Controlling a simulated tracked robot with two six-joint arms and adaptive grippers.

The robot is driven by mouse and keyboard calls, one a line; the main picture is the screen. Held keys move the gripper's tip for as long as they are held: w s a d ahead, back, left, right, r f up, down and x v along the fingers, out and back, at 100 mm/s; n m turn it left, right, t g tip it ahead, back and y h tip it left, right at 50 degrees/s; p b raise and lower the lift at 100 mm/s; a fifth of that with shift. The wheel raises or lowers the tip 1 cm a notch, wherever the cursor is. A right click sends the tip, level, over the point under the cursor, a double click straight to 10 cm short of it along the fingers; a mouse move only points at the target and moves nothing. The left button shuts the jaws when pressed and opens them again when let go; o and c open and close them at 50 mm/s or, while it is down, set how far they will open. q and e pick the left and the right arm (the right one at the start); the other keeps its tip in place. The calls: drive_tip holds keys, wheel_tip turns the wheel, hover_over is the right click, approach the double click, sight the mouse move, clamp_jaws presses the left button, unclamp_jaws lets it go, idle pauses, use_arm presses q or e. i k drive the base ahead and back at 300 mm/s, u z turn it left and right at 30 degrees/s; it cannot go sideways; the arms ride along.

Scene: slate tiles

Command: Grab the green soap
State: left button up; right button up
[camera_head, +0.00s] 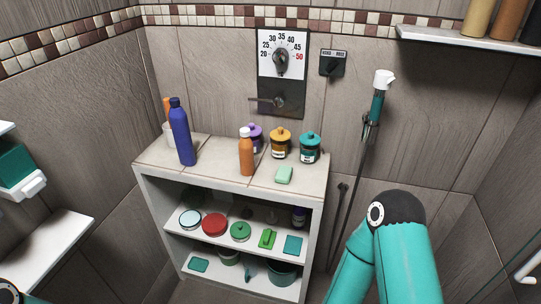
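A pale green soap bar (284,175) lies on the tiled top of the white shelf unit, near its front edge and right of the middle. An orange bottle with a white cap (246,153) stands to its left, and a teal jar (310,148) stands behind it to the right. A brighter green block (267,239) lies on the shelf below; I cannot tell whether it is also soap. My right arm's teal links show at the lower right, but its gripper is out of view. Only a bit of my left arm shows at the bottom left corner; its gripper is not in view.
The shelf unit (149,186) also bears a tall blue bottle (181,132), an amber jar (280,144) and a purple jar (255,132). White ledges project at the left.

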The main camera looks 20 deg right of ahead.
sight(283, 176)
drive_tip(key=z, duration=0.05)
drive_tip(key=k, duration=0.5)
drive_tip(key=z, duration=0.7)
drive_tip(key=i, duration=1.25)
drive_tip(key=u, duration=1.3)
